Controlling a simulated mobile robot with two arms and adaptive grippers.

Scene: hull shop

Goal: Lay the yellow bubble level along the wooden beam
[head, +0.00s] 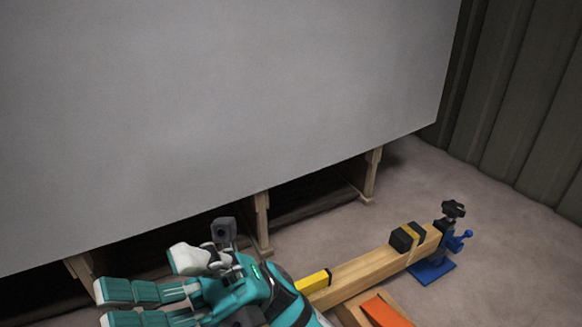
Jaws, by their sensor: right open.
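The yellow bubble level (313,281) shows as a short yellow bar with a black end, low in the middle of the head view. Its left part is hidden behind my right arm. It lies in line with the wooden beam (365,272), at the beam's near-left part; I cannot tell whether it rests fully on top. The beam runs up to the right, its left end hidden by my arm. My right gripper (108,305), teal and white, is open at the lower left, apart from the level and pointing left. My left gripper is not in view.
A blue clamp stand (433,271) with a black knob (453,208) stands at the beam's right end. An orange item (386,311) lies in front. A large grey panel (220,110) on wooden supports fills the back.

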